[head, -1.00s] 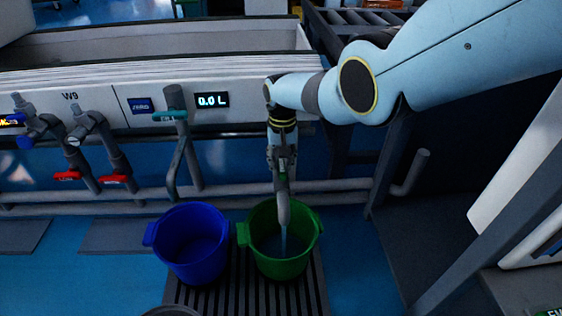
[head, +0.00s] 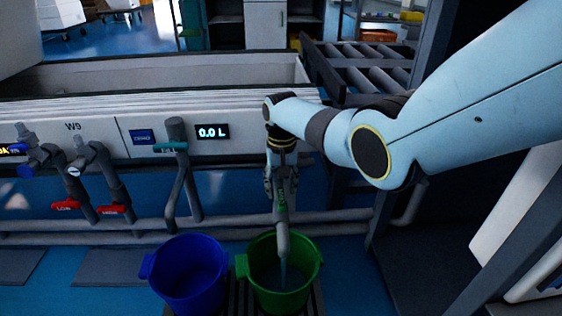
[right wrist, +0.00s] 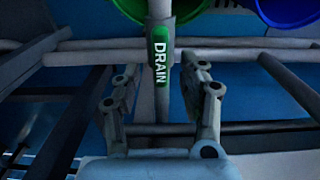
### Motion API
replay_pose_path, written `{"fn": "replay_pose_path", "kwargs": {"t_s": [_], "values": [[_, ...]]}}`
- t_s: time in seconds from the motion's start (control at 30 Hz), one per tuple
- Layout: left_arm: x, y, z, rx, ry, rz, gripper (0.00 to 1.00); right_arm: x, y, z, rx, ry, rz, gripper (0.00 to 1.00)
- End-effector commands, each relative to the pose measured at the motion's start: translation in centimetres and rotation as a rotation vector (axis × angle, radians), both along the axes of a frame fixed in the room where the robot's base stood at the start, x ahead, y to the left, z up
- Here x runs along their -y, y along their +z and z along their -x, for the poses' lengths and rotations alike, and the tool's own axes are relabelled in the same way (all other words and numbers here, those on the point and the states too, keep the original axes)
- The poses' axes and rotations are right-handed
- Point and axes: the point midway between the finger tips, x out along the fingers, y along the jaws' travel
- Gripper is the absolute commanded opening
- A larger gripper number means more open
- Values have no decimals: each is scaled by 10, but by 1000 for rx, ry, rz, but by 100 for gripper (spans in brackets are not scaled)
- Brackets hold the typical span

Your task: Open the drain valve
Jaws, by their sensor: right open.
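The drain valve shows as a green piece marked DRAIN (right wrist: 161,55) on a grey vertical pipe in the right wrist view. In the head view its small green part (head: 282,207) sits on the pipe above the green bucket (head: 318,268). My right gripper (head: 281,193) is open, pointing down at the valve. In the right wrist view its two fingers (right wrist: 160,75) stand on either side of the green piece, with gaps to both. The grey spout (head: 283,240) ends over the green bucket, which holds some liquid. A pale streak shows below the spout. My left gripper is out of view.
A blue bucket (head: 189,278) stands left of the green one. Horizontal pipes (head: 230,218) run behind.

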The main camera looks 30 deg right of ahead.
Motion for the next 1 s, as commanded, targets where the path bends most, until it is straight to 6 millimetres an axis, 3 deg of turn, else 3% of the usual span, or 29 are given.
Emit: {"fn": "replay_pose_path", "kwargs": {"t_s": [0.2,0.4,0.57,1.0], "values": [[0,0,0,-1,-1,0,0,0,46,0,5,1,0,42],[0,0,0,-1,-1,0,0,0,78,1,1,-1,0,42],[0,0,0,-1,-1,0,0,0,87,2,-1,-1,0,42],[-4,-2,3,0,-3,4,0,0,87,2,-1,0,0,42]]}}
